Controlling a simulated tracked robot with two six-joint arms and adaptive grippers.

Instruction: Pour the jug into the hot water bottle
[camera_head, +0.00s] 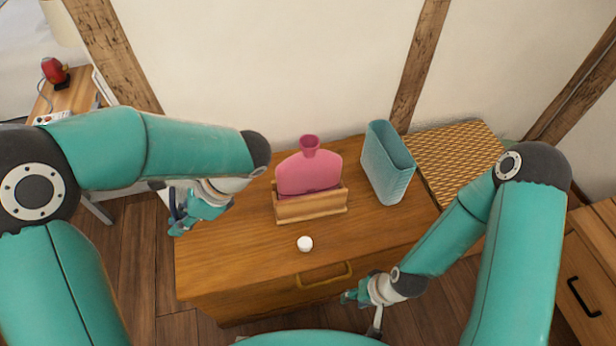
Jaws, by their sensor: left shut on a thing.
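The pink hot water bottle (309,172) stands upright in a wooden holder (311,205) on the chest of drawers, its funnel mouth facing up. My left gripper (181,217) is left of the bottle, near the chest's left edge. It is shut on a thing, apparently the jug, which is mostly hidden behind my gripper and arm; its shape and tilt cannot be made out. My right gripper (360,311) is in front of the chest, right of the drawer handle. Its fingers look spread, with nothing between them.
A small white round thing (305,243) lies in front of the holder on the chest top (240,247). A tall teal ribbed container (388,165) stands right of the bottle. A woven-topped piece (455,155) is further right. A nightstand (72,98) is at the back left.

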